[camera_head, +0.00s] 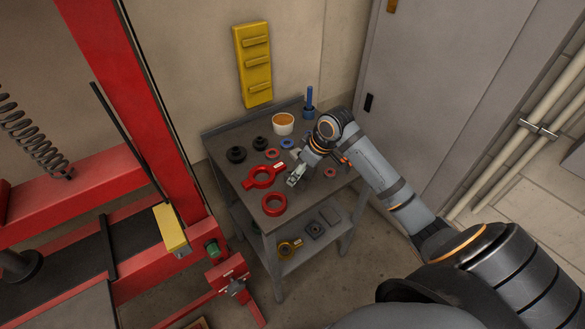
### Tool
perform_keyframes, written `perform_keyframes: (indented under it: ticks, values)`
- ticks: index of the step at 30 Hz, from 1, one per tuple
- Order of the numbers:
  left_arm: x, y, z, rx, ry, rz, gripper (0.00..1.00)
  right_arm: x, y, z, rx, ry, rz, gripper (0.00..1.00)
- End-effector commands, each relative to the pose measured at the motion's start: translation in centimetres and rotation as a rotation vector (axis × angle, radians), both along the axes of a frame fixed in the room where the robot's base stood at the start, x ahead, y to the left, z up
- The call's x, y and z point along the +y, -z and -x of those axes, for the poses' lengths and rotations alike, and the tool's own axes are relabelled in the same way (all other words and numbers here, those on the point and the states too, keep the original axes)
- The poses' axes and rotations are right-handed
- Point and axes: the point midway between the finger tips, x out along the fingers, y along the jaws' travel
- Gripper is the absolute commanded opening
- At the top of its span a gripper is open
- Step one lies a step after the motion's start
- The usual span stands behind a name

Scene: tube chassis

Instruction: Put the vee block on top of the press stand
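The red press stand (145,110) fills the left side, with an upright post and red cross beams. My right gripper (295,179) is over the middle of a small grey cart, among red rings. Light grey metal shows at its fingertips; I cannot tell whether this is finger or a held part, nor whether the fingers are open. I cannot pick out the vee block with certainty. Grey block-like parts (316,229) lie on the cart's lower shelf, and a yellow block (171,229) sits on the press frame. My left gripper is not in view.
The cart top (232,141) holds a red handled ring (263,177), a red ring (274,204), black knobs (236,154), a white cup (283,124) and a blue upright tool (309,103). A yellow rack (254,65) hangs on the wall behind. A grey cabinet (430,80) stands right.

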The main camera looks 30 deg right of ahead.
Motion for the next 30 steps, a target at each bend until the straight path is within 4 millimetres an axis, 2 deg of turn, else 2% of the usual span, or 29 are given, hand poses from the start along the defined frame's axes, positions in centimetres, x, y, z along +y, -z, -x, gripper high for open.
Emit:
perform_keyframes:
  ticks: [8, 10, 16, 27, 28, 30]
  values:
    - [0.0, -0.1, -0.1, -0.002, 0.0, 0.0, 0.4, -0.7, 0.8, -0.4, -0.004, -0.001, 0.0, 0.21]
    - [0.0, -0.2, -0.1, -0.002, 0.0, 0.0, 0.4, -1.3, 1.6, -0.6, -0.003, -0.001, 0.0, 0.21]
    - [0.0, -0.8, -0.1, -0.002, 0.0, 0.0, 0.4, -1.1, 4.1, -0.5, -0.005, -0.002, -0.002, 0.21]
    - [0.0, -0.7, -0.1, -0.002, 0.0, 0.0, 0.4, -1.1, 4.5, -0.5, -0.006, -0.003, 0.0, 0.21]
    - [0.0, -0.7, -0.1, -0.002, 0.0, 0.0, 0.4, -1.1, 4.8, -0.4, 0.0, -0.002, 0.001, 0.87]
    - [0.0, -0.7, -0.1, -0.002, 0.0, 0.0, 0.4, -1.1, 4.7, -0.4, 0.0, -0.002, 0.001, 0.96]
